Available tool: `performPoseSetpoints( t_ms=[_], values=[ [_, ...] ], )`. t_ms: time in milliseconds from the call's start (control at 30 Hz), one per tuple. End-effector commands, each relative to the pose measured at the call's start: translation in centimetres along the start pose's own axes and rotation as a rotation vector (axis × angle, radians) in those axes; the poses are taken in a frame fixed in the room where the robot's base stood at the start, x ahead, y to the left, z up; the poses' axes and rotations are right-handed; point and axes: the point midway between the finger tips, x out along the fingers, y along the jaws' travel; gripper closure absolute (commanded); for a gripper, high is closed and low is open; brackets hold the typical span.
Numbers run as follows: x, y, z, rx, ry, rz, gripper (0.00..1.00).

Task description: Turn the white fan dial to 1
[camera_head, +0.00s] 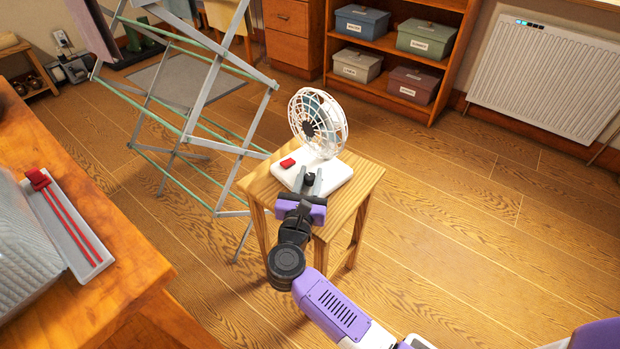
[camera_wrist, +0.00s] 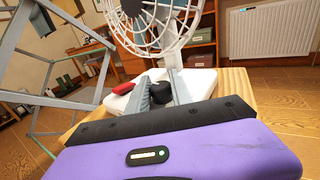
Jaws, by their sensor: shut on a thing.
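The white fan (camera_head: 318,124) stands on a small wooden stool (camera_head: 361,178), with its round wire cage above a flat white base (camera_head: 339,174). A black dial (camera_head: 309,178) sits on the base's near side, with a red switch (camera_head: 287,162) to its left. My gripper (camera_head: 309,181) reaches over the near edge of the base, and its two grey fingers are shut on the dial. In the wrist view the dark dial (camera_wrist: 160,93) shows between the fingers. The dial's marks and its setting are too small to read.
A folding drying rack (camera_head: 190,120) stands close on the left of the stool. A wooden table (camera_head: 110,270) with a red-handled item in a grey tray (camera_head: 75,235) is at the left. A shelf with boxes (camera_head: 425,38) and a radiator (camera_head: 545,80) are behind. The floor at right is clear.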

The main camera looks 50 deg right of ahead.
Motion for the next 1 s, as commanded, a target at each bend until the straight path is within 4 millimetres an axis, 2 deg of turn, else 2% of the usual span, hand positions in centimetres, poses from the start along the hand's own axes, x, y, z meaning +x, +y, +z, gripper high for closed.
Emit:
performPoseSetpoints(
  t_ms=[600, 1000],
  values=[
    [0.00, 0.34, -0.83, 0.006, 0.000, -0.546, 1.00],
    [-0.02, 0.15, -0.60, 0.003, 0.001, -0.796, 1.00]
  ],
)
